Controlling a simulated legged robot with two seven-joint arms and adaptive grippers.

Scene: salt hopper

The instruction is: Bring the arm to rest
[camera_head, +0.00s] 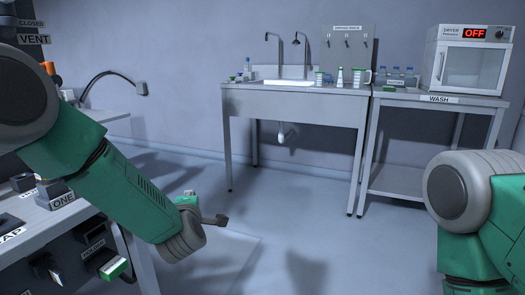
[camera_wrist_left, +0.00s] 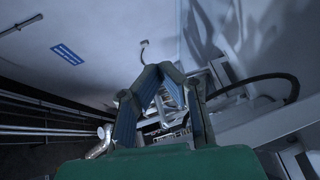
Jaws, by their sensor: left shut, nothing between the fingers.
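My left arm reaches in from the left in the head view and slants down to the floor area beside the left bench. Little of my left gripper (camera_head: 214,220) shows there, only a dark part past the wrist. In the left wrist view my left gripper (camera_wrist_left: 159,70) has its blue-padded fingers closed together at the tips, with nothing between them. My right arm shows only as a grey joint and green link at the right edge of the head view. Its gripper is out of view.
The left bench (camera_head: 40,218) carries labelled switches and stands close under my left arm. A sink table (camera_head: 290,100) and a wash table (camera_head: 437,98) with a dryer (camera_head: 468,62) reading OFF stand at the back wall. The floor (camera_head: 300,215) between is clear.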

